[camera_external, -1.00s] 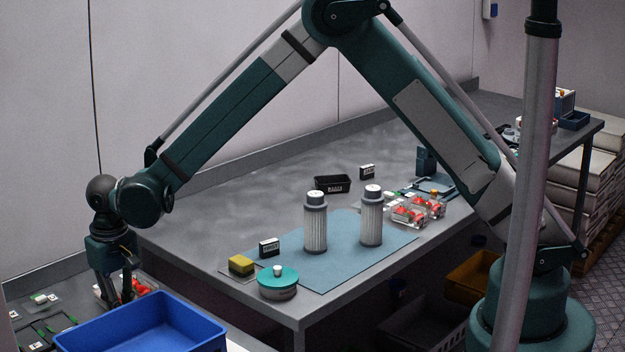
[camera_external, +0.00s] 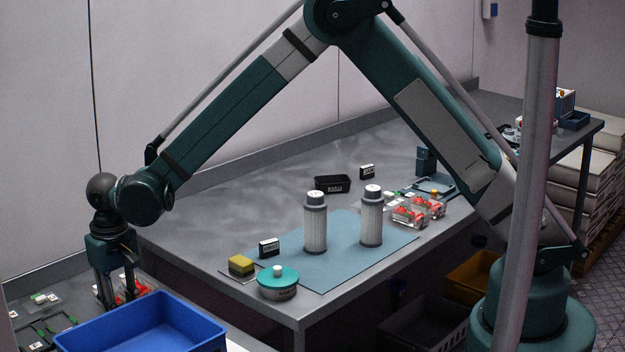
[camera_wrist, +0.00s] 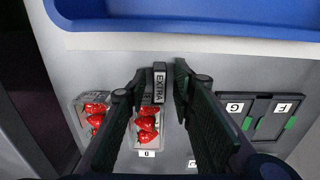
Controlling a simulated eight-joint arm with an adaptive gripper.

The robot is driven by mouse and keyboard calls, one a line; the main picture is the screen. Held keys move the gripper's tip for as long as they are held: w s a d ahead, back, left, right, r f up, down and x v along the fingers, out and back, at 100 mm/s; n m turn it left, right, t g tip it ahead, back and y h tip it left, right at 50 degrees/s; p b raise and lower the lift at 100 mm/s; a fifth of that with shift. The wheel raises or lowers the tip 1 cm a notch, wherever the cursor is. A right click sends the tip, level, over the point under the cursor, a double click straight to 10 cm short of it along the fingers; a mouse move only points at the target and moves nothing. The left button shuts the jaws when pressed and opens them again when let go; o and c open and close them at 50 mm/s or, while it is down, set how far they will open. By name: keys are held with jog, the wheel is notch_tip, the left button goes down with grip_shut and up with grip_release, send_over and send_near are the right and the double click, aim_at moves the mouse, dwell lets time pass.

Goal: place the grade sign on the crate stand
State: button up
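The grade sign (camera_wrist: 159,84) is a small dark block with a white face reading EXTRA. In the wrist view it stands between the fingertips at the far end of a clear punnet of strawberries (camera_wrist: 146,128). My gripper (camera_wrist: 162,80) is open around it, with a narrow gap at the right finger; contact at the left finger is hard to tell. In the external view my gripper (camera_external: 119,300) points down at the left, among the berries behind the blue bin. The sign is not distinguishable there. The crate stand cannot be clearly told apart under the sign.
A blue bin (camera_external: 140,325) stands close in front of my gripper. Another strawberry punnet (camera_wrist: 93,112) lies left, and dark lidded frames marked G and F (camera_wrist: 268,120) lie right. The bench holds two white cylinders (camera_external: 315,225) and small dark blocks (camera_external: 269,247).

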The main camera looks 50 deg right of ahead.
notch_tip(320, 180, up, 12)
jog(key=p, duration=0.1)
dwell(0.5)
jog(key=shift+f, duration=0.15)
dwell(0.4)
jog(key=s+d+r+t, duration=0.1)
jog(key=s+d+r, duration=0.2)
jog(key=d+r, duration=0.55)
jog(key=s+d+r+t+y, duration=0.1)
jog(key=s+d+r, duration=0.35)
jog(key=d, duration=0.65)
jog(key=s+d+r+t, duration=0.1)
jog(key=s+d+r, duration=0.2)
jog(key=d+r, duration=0.55)
jog(key=s+d+f+t, duration=0.1)
jog(key=s+d+t, duration=0.1)
jog(key=s+d, duration=0.9)
jog(key=s+d+f+t+h, duration=0.1)
jog(key=s+d+t, duration=0.1)
jog(key=s+d, duration=0.9)
jog(key=shift+s+f, duration=0.25)
jog(key=shift+s, duration=0.15)
